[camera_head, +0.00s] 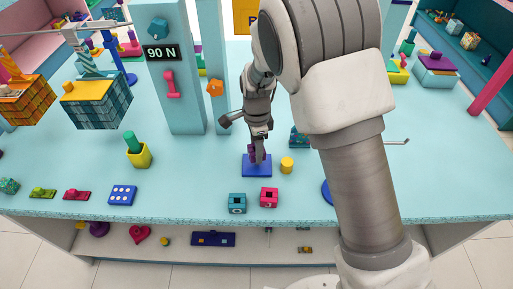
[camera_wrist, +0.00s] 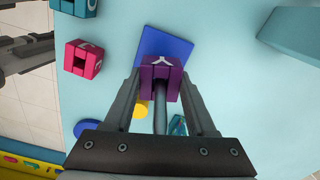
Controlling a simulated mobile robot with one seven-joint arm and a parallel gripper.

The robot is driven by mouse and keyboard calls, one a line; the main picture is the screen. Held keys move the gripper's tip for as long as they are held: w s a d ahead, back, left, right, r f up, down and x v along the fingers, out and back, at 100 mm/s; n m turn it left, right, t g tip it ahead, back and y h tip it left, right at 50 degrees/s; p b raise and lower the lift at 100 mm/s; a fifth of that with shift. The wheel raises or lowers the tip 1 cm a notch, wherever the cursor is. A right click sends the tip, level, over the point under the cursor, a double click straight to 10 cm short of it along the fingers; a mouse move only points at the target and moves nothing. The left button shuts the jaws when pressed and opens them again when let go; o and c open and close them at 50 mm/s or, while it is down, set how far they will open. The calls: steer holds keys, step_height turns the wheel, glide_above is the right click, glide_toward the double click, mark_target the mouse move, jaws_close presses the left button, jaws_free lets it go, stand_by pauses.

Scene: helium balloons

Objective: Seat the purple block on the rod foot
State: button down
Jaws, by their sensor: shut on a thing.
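The purple block (camera_wrist: 160,84) has a white mark on its face and sits between the two fingertips of my gripper (camera_wrist: 161,76), which is shut on it. The rod foot's flat blue plate (camera_wrist: 165,48) lies beyond the block in the wrist view. A grey rod (camera_wrist: 160,117) runs from the block back between my fingers. In the head view the purple block (camera_head: 253,153) is low over the blue plate (camera_head: 257,172), near its middle, under my gripper (camera_head: 258,146). I cannot tell whether the block touches the plate.
A teal block (camera_head: 237,203) and a pink block (camera_head: 269,198) stand in front of the plate. A yellow cylinder (camera_head: 287,165) is close to its right. A teal post (camera_head: 175,90) with a "90 N" sign rises behind left.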

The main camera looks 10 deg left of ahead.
steer(key=shift+r+p, duration=4.2)
steer(key=shift+r, duration=1.8)
steer(key=shift+d, duration=0.1)
step_height(320, 180, down, 8)
steer(key=b, duration=0.5)
steer(key=shift+f, duration=0.2)
stand_by(0.8)
